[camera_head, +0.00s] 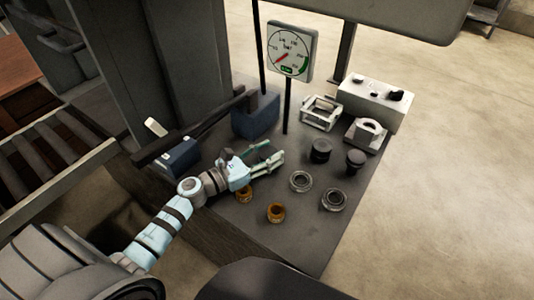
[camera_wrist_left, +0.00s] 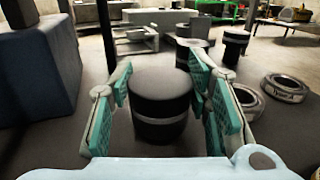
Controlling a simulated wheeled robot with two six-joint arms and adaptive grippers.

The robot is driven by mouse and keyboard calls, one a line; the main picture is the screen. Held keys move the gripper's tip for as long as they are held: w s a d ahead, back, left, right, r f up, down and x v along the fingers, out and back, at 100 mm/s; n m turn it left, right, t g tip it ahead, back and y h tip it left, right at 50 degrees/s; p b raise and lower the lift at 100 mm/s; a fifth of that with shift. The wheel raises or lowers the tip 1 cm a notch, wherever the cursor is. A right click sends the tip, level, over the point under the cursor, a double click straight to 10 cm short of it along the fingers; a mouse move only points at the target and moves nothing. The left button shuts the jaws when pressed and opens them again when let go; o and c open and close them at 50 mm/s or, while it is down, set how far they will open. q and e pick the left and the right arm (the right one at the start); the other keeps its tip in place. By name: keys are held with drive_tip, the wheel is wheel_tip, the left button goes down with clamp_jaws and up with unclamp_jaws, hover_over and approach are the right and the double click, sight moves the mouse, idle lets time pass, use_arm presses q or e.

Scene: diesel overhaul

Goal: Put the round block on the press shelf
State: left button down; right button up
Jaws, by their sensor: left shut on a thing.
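My left gripper (camera_head: 275,158) reaches in from the left, low over the dark tabletop. In the left wrist view, its teal-padded fingers (camera_wrist_left: 168,105) are shut on a dark round block (camera_wrist_left: 160,85) with a pale band around its lower part. The block looks upright; I cannot tell if its base touches the surface. In the head view I cannot make it out clearly between the fingers. Two other dark round pieces (camera_head: 320,150) (camera_head: 355,160) stand to the right of the gripper. I cannot tell which surface is the press shelf. My right gripper is not in view.
The dark tabletop (camera_head: 300,235) holds two brass rings (camera_head: 276,212) (camera_head: 244,195) and two grey rings (camera_head: 301,181) (camera_head: 334,200). A dial gauge (camera_head: 290,52), blue blocks (camera_head: 257,115) (camera_head: 181,157), a pale frame (camera_head: 321,113), a bearing-like block (camera_head: 367,133) and a white box (camera_head: 373,101) stand behind.

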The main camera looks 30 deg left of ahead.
use_arm(q)
drive_tip(key=shift+s+f, duration=0.1)
drive_tip(key=shift+f, duration=0.2)
drive_tip(key=c, duration=0.9)
unclamp_jaws()
drive_tip(key=shift+s+f, duration=0.15)
drive_tip(key=shift+f, duration=0.05)
drive_tip(key=shift+o, duration=0.2)
drive_tip(key=shift+r+p, duration=0.55)
drive_tip(key=b+v, duration=0.2)
drive_tip(key=v, duration=0.6)
drive_tip(key=shift+s+a+b, duration=0.2)
drive_tip(key=shift+b, duration=0.15)
drive_tip(key=shift+r+p+v, duration=0.2)
drive_tip(key=shift+p+v, duration=0.3)
drive_tip(key=shift+v, duration=0.6)
drive_tip(key=shift+s+a, duration=0.25)
drive_tip(key=shift+s, duration=0.15)
